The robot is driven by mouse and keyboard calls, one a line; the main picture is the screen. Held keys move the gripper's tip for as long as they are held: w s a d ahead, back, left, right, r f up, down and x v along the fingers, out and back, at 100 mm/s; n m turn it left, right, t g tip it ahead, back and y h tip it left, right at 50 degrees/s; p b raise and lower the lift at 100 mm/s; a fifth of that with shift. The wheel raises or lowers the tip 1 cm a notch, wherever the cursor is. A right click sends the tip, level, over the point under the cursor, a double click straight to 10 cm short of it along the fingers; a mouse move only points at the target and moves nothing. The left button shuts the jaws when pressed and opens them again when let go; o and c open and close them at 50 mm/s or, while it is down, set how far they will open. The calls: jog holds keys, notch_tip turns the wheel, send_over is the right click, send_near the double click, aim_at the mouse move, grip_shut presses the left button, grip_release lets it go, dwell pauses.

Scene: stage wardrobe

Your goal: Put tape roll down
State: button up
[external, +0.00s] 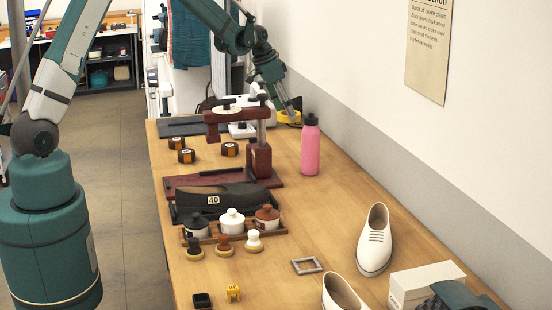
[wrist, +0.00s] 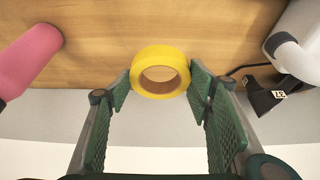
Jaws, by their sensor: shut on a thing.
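A yellow tape roll (wrist: 160,57) with a brown core sits between my gripper's fingertips (wrist: 160,80) in the wrist view, with a fingertip pad at each side of it. My gripper is shut on the tape roll. In the external view the tape roll (external: 288,117) shows at the far right end of the wooden table, near the wall, partly behind my gripper (external: 294,115). Whether the roll touches the tabletop is hard to tell.
A pink bottle (external: 310,150) stands near the gripper; it also shows in the wrist view (wrist: 25,55). A white device (wrist: 300,40) with a black cable and a dark tag (wrist: 268,97) is on the other side. A dark red press (external: 258,150) stands nearer the middle.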

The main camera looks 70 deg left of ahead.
jog(key=shift+f, duration=0.3)
jog(key=shift+f, duration=3.15)
jog(key=shift+f, duration=0.1)
jog(key=shift+f, duration=1.75)
jog(key=shift+f+b, duration=0.15)
jog(key=shift+b, duration=0.25)
jog(key=o, duration=0.9)
